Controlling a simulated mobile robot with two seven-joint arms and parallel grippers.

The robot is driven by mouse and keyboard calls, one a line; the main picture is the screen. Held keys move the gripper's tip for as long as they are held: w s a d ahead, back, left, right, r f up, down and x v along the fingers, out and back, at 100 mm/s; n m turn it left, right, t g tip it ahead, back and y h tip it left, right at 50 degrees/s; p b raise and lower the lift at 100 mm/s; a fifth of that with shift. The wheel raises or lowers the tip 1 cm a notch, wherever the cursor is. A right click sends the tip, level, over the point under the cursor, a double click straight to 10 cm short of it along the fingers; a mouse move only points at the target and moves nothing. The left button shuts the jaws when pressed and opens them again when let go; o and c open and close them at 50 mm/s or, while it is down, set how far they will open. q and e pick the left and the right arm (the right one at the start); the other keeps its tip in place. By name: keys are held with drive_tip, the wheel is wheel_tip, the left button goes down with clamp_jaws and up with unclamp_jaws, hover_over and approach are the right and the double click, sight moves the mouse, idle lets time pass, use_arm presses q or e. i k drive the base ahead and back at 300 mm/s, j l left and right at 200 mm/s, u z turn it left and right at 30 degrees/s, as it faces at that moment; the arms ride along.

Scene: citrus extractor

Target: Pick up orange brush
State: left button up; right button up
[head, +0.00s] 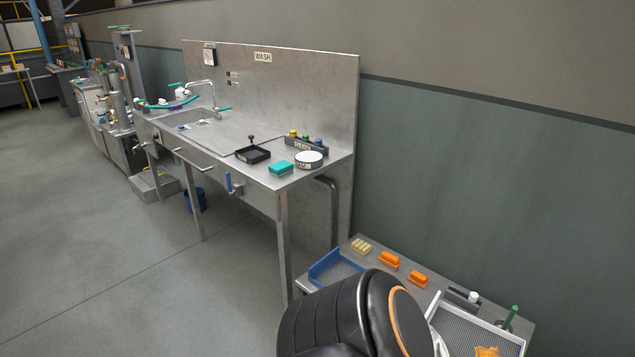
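Two small orange blocks, which look like brushes, lie on the metal side table (345,258) at the lower right. One orange brush (390,261) is nearer the back left, and the other orange brush (418,279) is just to its right. They are too small to tell bristles from handle. Neither gripper is in view. A black arm link of mine covers the front part of the side table.
A blue tray (322,268), a cream block (361,246) and a white tray (458,325) share the side table. A green-handled tool (511,316) stands at its right. The steel wash bench (222,140) is behind, left. Open floor lies left.

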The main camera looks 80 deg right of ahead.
sight(386, 259)
drive_tip(key=z, duration=3.25)
drive_tip(key=i+j+z, duration=0.1)
drive_tip(key=z, duration=0.3)
drive_tip(key=j+z, duration=0.1)
drive_tip(key=z, duration=0.25)
drive_tip(key=i+j+z, duration=0.15)
drive_tip(key=z, duration=0.25)
drive_tip(key=i+j+z, duration=0.1)
drive_tip(key=j+z, duration=0.15)
drive_tip(key=j, duration=0.2)
drive_tip(key=j+z, duration=0.25)
drive_tip(key=j, duration=0.15)
drive_tip(key=i+j+z, duration=0.15)
drive_tip(key=j, duration=0.8)
drive_tip(key=j+z, duration=0.1)
drive_tip(key=j, duration=0.85)
